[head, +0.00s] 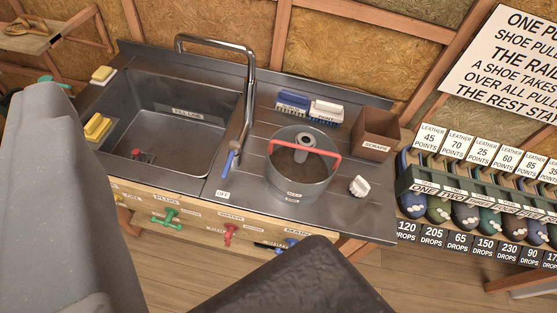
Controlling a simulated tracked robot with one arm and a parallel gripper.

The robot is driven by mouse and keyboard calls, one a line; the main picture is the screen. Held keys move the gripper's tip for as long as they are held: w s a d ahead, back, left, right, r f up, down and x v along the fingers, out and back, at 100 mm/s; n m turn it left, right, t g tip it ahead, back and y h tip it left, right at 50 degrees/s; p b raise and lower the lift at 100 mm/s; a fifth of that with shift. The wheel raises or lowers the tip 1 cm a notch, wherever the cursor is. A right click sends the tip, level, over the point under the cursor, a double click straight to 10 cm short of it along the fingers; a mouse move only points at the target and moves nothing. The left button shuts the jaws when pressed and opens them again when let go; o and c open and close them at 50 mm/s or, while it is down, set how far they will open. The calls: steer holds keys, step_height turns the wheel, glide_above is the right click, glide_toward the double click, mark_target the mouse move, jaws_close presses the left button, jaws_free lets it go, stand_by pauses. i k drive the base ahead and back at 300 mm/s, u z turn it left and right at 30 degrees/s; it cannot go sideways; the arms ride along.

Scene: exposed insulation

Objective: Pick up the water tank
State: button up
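A round grey metal tank (298,190) with a red handle across its top stands upright on the steel counter, right of the sink. It has a cylindrical piece in its middle and a small label on its front that I cannot read fully. I take it to be the water tank. My gripper (175,170) shows as two large jaws, a grey one at left and a dark one at lower right. They are wide apart with nothing between them, so it is open. The tank is beyond the dark jaw, apart from it.
A sink (165,125) with a curved tap (248,80) is left of the tank. Brushes (308,106), a brown scraps box (374,134) and a white knob (359,186) surround it. Coloured valves (229,233) line the counter front. A rack of shoes (480,200) is at right.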

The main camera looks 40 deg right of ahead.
mark_target(295, 174)
steer(key=z, duration=0.85)
steer(key=k, duration=0.4)
steer(key=z, duration=0.2)
steer(key=i, duration=0.45)
steer(key=u, duration=0.05)
